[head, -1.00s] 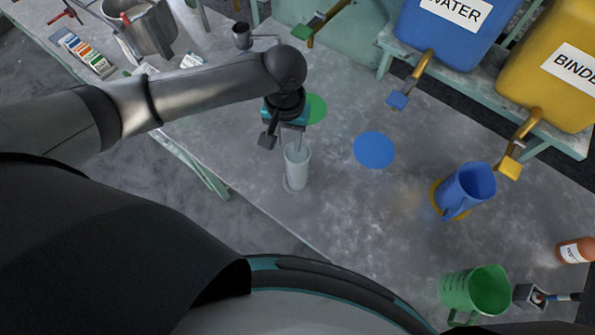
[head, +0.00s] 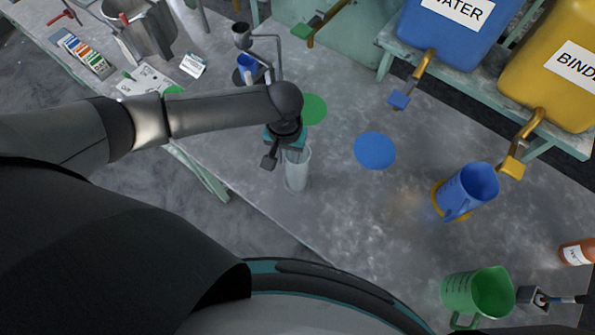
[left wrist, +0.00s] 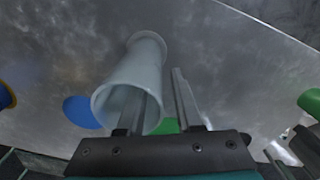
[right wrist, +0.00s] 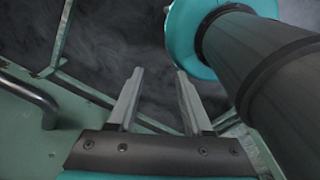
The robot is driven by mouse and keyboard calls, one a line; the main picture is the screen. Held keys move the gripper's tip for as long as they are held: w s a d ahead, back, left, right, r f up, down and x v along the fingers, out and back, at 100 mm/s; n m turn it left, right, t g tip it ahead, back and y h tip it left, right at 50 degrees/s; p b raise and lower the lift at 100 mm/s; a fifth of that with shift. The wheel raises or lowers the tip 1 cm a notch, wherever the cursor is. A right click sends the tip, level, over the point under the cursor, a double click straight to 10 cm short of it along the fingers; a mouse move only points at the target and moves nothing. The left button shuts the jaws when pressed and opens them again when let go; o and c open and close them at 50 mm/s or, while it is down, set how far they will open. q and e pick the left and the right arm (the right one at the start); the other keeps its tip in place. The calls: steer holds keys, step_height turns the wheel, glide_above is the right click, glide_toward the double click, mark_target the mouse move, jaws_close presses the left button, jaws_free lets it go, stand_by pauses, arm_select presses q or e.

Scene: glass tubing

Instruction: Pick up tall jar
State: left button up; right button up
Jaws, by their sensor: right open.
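The tall jar (head: 298,172) is a pale, grey-white cylinder standing upright near the table's front edge. My left gripper (head: 291,150) is just above its rim, pointing down. In the left wrist view, the jar (left wrist: 137,75) has its open mouth close to the fingers (left wrist: 163,98). One finger appears to reach into the mouth and the other is outside, with the jar's wall between them. The fingers are apart, and I see no clear grip. My right gripper (right wrist: 159,85) is open and empty, away from the jar.
A green disc (head: 313,109) and a blue disc (head: 375,150) lie on the table behind the jar. A blue jug (head: 467,192) and a green jug (head: 477,291) stand to the right. Water (head: 450,30) and binder (head: 553,70) tanks stand at the back.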

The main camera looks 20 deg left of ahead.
arm_select(q)
jaws_close()
stand_by(1.2)
